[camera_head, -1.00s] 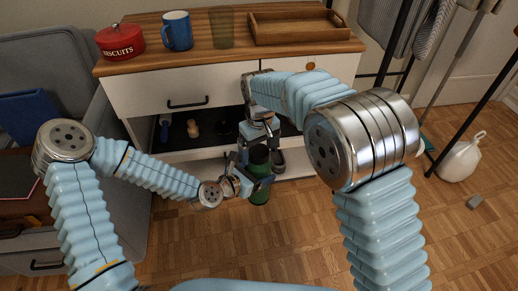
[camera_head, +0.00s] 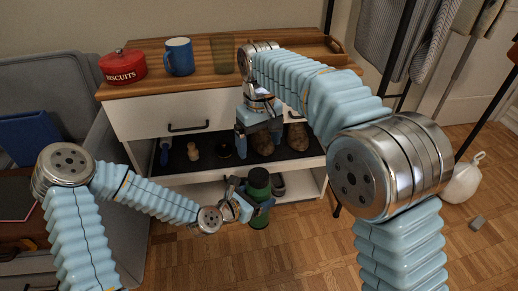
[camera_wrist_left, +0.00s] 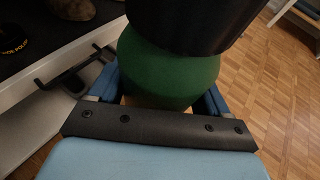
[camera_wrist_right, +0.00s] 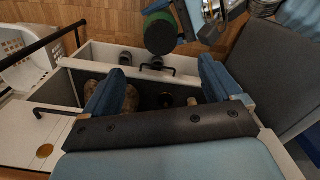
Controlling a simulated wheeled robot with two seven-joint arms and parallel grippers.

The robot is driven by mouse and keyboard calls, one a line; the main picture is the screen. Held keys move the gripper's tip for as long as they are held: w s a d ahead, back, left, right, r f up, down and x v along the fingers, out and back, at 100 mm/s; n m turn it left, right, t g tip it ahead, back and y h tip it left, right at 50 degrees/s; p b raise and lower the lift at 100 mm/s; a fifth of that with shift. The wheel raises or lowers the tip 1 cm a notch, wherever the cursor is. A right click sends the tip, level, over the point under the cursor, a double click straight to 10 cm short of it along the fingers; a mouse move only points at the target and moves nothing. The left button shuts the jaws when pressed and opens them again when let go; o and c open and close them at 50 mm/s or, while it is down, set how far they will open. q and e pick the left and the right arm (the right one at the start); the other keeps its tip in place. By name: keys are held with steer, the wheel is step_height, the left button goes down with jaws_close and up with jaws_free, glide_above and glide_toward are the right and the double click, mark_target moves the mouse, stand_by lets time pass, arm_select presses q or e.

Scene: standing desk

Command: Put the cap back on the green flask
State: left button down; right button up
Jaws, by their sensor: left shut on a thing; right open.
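I cannot tell whether that top is the seated cap. My right gripper (camera_head: 258,138) is open and empty, above and behind the flask, near the cabinet's open shelf. The right wrist view shows the flask's top (camera_wrist_right: 160,34) beyond the fingers, apart from them.
A red biscuit tin (camera_head: 122,66) and blue mug (camera_head: 179,56) stand on the cabinet top.

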steer(key=shift+w, duration=0.1)
stand_by(0.4)
steer(key=w+d+f+m+t, duration=0.1)
steer(key=w+d+f, duration=0.25)
steer(key=f, duration=0.25)
steer(key=w+d+f, duration=0.3)
steer(key=d+f, duration=0.2)
steer(key=f, duration=0.2)
steer(key=s+d+f+m+y, duration=0.1)
steer(key=s+d+f, duration=0.1)
steer(key=f, duration=0.5)
steer(key=s+d+f+m, duration=0.1)
steer(key=s+d+f, duration=0.2)
steer(key=f, duration=0.4)
steer(key=s+d+f+m+g+y, duration=0.1)
steer(key=s+d+f+m+y, duration=0.1)
steer(key=s+f, duration=0.7)
steer(key=s+f+m+y, duration=0.1)
steer(key=s+f+m, duration=0.2)
steer(key=s, duration=1)
steer(key=shift+s+a+m+t, duration=0.25)
steer(key=shift+s+m+t, duration=0.05)
steer(key=shift+m, duration=0.2)
